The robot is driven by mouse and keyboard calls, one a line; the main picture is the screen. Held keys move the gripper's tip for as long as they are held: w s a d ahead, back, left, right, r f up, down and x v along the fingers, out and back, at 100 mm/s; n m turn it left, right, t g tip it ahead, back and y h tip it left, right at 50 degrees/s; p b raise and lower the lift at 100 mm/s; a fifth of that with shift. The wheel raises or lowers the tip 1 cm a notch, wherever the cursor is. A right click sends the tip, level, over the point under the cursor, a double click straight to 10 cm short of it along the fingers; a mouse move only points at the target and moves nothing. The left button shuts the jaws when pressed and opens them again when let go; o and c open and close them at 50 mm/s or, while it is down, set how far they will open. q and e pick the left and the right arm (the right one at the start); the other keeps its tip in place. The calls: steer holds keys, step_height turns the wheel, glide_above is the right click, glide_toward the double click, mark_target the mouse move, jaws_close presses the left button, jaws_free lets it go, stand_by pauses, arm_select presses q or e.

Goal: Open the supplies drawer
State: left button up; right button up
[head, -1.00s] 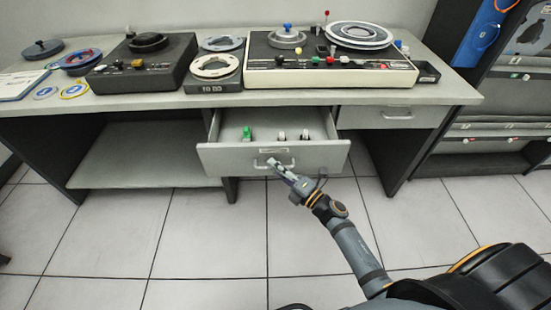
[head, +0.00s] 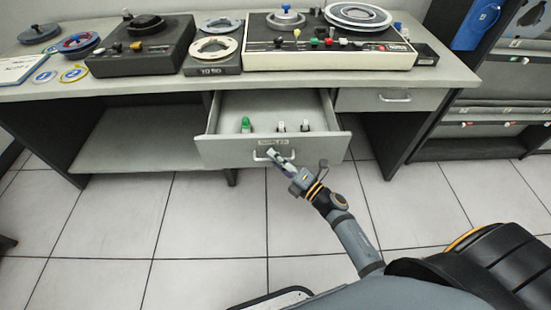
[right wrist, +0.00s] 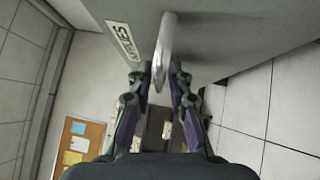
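The supplies drawer (head: 222,151) is a grey drawer under the middle of the desk. It stands well out from the desk, with its inside showing. A few small items, one of them green (head: 246,125), stand inside it. Its metal handle (head: 283,157) is on the front below a small label; the handle also shows in the right wrist view (right wrist: 166,38), beside a label partly readable as "SUPPLIES" (right wrist: 123,40). My right gripper (head: 276,157) is at the handle. In the right wrist view its fingers (right wrist: 159,80) close on both sides of the handle. My left gripper is not in view.
The desk (head: 120,90) carries a black machine (head: 140,55), a cream-edged console (head: 320,60) and several reels. A second drawer (head: 385,100) to the right is shut. A shelf rack (head: 480,130) stands at the right. The tiled floor before the desk is clear.

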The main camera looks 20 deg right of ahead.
steer(key=v, duration=1.2)
